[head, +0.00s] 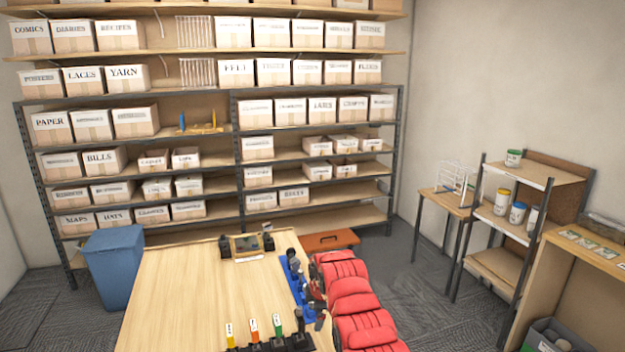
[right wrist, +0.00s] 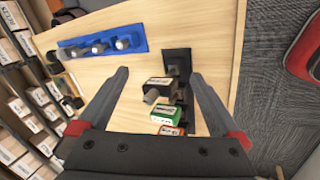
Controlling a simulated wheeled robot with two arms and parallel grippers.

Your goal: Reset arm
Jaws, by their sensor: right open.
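My right arm, with red padded links, reaches over the right side of the wooden table (head: 185,290) in the head view. In the right wrist view my right gripper (right wrist: 162,80) is open, its two dark fingers spread wide with nothing held between them. In the head view the gripper is hard to make out beside the red links. My left gripper is not in view.
A blue tray (right wrist: 75,52) with several round-topped items lies on the table. A small framed box (head: 247,246) stands at the table's far edge. A blue bin (head: 114,266) is at left, box-filled shelves (head: 235,150) behind, a rack (head: 500,225) at right. The table's left half is clear.

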